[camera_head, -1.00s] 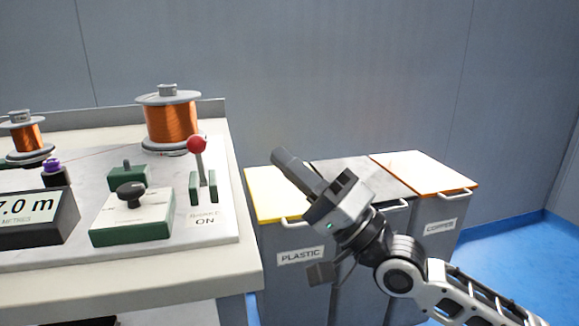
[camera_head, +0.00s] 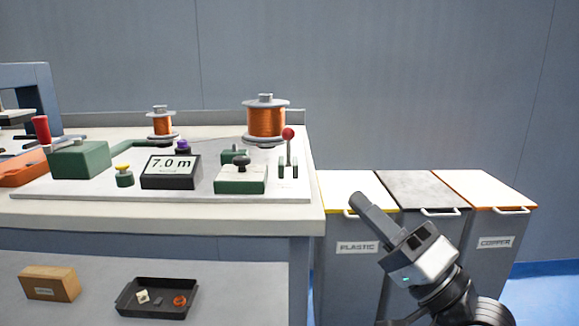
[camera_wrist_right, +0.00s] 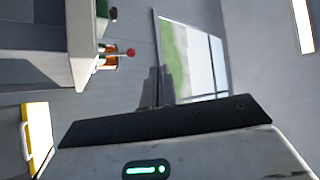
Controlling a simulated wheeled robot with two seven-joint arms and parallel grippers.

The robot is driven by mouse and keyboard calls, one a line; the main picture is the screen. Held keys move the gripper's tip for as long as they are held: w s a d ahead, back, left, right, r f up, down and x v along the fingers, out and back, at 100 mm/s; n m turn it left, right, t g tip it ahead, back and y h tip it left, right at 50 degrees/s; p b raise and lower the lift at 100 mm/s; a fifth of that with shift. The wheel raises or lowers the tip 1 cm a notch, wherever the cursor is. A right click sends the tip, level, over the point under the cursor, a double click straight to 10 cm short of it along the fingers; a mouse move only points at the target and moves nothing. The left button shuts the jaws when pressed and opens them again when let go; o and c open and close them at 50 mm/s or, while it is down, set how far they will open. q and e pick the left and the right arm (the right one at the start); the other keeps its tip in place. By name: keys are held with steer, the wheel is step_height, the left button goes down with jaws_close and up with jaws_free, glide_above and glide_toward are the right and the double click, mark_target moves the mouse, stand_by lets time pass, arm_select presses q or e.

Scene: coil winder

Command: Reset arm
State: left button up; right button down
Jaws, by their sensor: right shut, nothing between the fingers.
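My right gripper (camera_head: 362,203) is shut and empty. It is raised in front of the plastic bin, to the right of the workbench (camera_head: 262,214), and touches nothing that I can see. Its closed fingers also show in the right wrist view (camera_wrist_right: 155,85). The coil winder on the bench has a red-knobbed lever (camera_head: 288,134) standing upright, a large copper spool (camera_head: 266,122) and a display (camera_head: 170,167) reading 7.0 m. My left gripper is not in view.
Three lidded bins stand right of the bench: plastic (camera_head: 357,248), a grey-lidded one (camera_head: 420,188) and copper (camera_head: 494,243). A black tray (camera_head: 158,311) with small pieces and a cardboard box (camera_head: 50,284) lie on the lower shelf. The floor at far right is clear.

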steer(key=s+a+f+n+g+h, duration=0.2)
steer(key=s+f+h, duration=0.35)
steer(key=f, duration=0.55)
steer(key=s+a+f+n+g+h, duration=0.15)
steer(key=s+f+h, duration=0.35)
steer(key=f, duration=0.6)
arm_select(q)
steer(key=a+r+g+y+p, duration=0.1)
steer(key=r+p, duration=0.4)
steer(key=p, duration=0.8)
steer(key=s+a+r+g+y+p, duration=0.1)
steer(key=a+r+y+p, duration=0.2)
steer(key=p, duration=1)
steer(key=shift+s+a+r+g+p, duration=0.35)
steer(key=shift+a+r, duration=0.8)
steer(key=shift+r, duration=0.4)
arm_select(e)
steer(key=s+d+r+g+h, duration=0.2)
steer(key=s+d+r+h, duration=0.1)
steer(key=d+r, duration=0.4)
steer(key=shift+s+r+n+g, duration=0.35)
steer(key=shift+s+r, duration=0.05)
steer(key=shift+r, duration=1.2)
steer(key=shift+h, duration=0.25)
